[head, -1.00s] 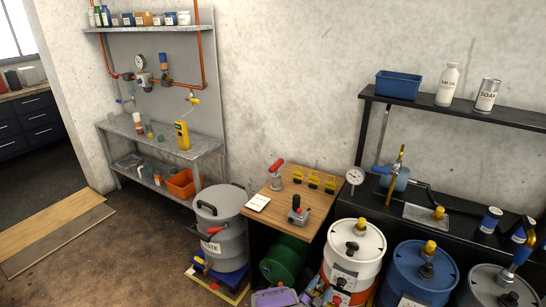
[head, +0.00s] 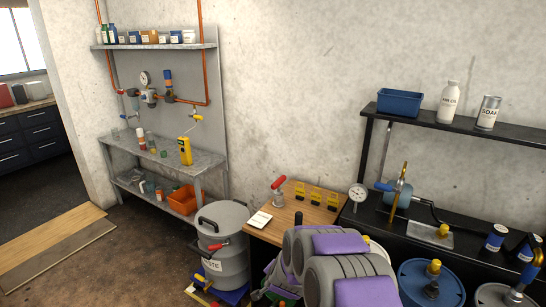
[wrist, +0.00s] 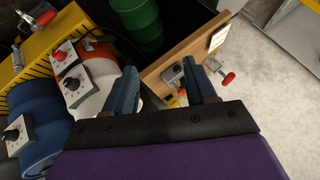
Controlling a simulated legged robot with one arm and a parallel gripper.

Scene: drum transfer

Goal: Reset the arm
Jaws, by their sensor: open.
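My gripper (wrist: 162,88) shows in the wrist view with its two blue-grey fingers apart and nothing held between them. Beyond the fingers are the wooden table edge (wrist: 180,48) and a grey device with a red handle (wrist: 220,72), all apart from the fingers as far as I can tell. My purple and grey arm fills the lower middle of the head view, in front of the wooden table (head: 262,228) and the white-orange drum. The fingers themselves cannot be made out in the head view.
The grey waste drum (head: 222,258) stands left of the table. The wrist view shows a green drum (wrist: 139,20), the white-orange drum (wrist: 95,82) and a yellow rack (wrist: 30,80). Open floor lies at left.

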